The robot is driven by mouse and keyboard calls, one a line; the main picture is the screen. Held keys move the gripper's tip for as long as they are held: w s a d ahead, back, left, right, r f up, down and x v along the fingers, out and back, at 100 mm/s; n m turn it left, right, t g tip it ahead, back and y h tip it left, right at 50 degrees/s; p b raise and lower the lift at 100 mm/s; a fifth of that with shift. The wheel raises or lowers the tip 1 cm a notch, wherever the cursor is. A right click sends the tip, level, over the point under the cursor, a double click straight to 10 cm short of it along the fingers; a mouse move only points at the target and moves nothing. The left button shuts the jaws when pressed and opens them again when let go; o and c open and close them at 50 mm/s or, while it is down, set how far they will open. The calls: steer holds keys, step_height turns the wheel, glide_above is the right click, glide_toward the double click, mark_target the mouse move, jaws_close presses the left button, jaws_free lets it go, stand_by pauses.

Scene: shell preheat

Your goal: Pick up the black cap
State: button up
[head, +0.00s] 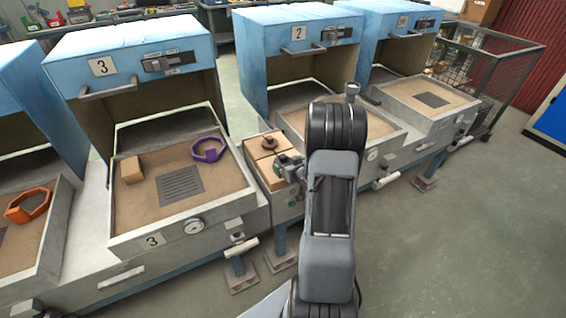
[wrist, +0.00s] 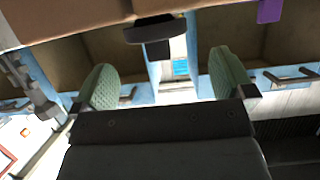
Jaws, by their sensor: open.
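The black cap (head: 268,143), a wide flange with a narrower knob, sits on the light-brown boxes between stations 3 and 2. In the head view it looks dark reddish-brown. It also shows upside down near the top of the wrist view (wrist: 155,32), against a brown surface. My gripper (head: 284,159) is beside the cap, low over the boxes. In the wrist view its two green pads (wrist: 163,68) are spread apart with nothing between them. The cap lies beyond the fingertips, between their lines. My arm hides part of the area around station 2.
The tray of station 3 (head: 130,240) holds a purple ring (head: 208,149) and a tan block (head: 131,170). An orange ring (head: 28,205) lies in the left tray. Blue ovens stand behind. A wire cage (head: 490,75) is at the back right. The floor at right is clear.

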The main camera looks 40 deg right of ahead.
mark_target(285, 161)
steer(key=shift+d+x, duration=0.2)
steer(key=shift+x, duration=2.45)
steer(key=shift+r, duration=0.1)
steer(key=c, duration=0.9)
